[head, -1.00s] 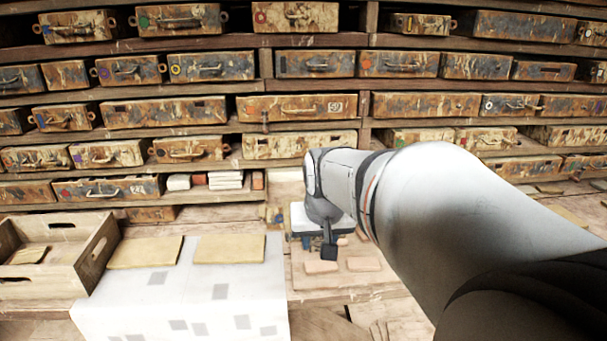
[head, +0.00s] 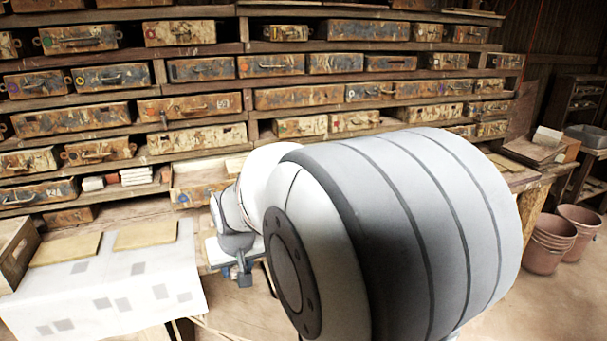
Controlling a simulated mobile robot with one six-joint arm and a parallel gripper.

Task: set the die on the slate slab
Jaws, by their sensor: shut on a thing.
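My gripper (head: 240,272) shows low in the middle of the head view, left of my large arm link. It hangs just beyond the right end of the white-covered table. A pale flat piece with blue-grey and dark parts below it shows at the gripper. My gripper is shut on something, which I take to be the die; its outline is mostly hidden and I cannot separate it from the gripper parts. I cannot make out the slate slab in this view; my arm covers much of the middle and right.
Shelves of worn, handled cases (head: 190,107) fill the back. The white-covered table (head: 120,270) bears two tan boards (head: 145,235). A wooden crate (head: 12,250) stands at the left edge. Terracotta pots (head: 548,243) stand on the floor at right. A bench (head: 510,178) shows behind my arm.

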